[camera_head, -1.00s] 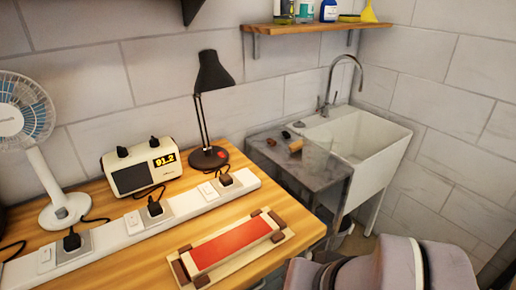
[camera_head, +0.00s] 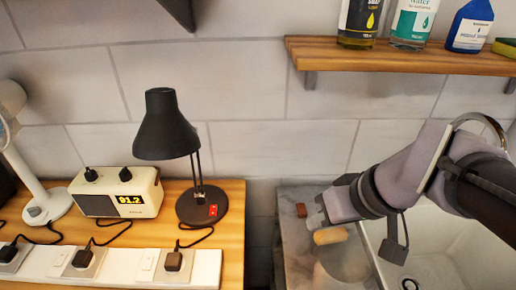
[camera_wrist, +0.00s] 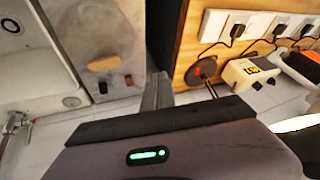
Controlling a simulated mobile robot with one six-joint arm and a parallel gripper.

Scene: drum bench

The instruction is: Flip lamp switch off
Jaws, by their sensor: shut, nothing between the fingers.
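The black desk lamp (camera_head: 168,132) stands upright on the wooden bench, left of centre in the head view. A small red switch (camera_head: 213,210) sits on its round base; which way it is tipped is too small to tell. In the wrist view, the lamp base (camera_wrist: 203,70) shows right of centre with a red mark on it. My gripper (camera_head: 314,214) is shut and empty. It is over the grey stone counter, to the right of the lamp and apart from it. Its fingers also show in the wrist view (camera_wrist: 157,90).
A white power strip (camera_head: 125,268) with plugs runs along the bench, and a cream radio (camera_head: 118,196) stands left of the lamp. A gap separates bench and counter. A wooden piece (camera_head: 330,236) lies near my gripper. A shelf (camera_head: 400,58) with bottles hangs above; the sink (camera_head: 455,245) is right.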

